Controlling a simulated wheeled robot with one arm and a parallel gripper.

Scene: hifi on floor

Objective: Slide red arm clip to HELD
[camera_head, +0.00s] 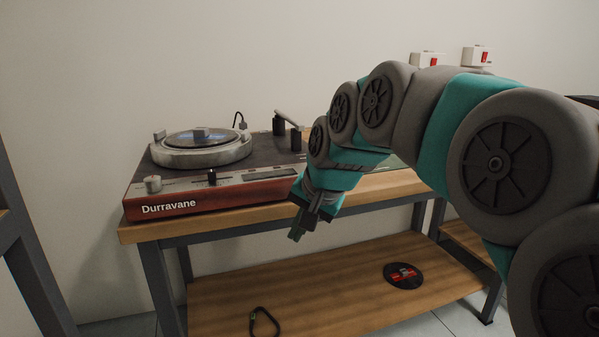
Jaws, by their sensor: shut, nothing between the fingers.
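The hi-fi turntable (165,201), labelled Durravane with a red-brown front, sits on the wooden bench top. Its round platter (205,155) is at the left. A pale tonearm piece (288,117) shows by black posts (296,139) at the rear right. I cannot make out a red arm clip or a HELD mark there; my arm covers the right part of the unit. My gripper (296,235) is shut and empty, pointing down in front of the bench edge, right of the Durravane label and apart from the unit.
The bench's front edge (200,226) runs behind my gripper. On the lower shelf (330,288) lie a black disc with a red centre (403,275) and a dark cord loop (262,322). Two wall boxes with red switches (476,55) are behind my arm. A dark frame stands at far left.

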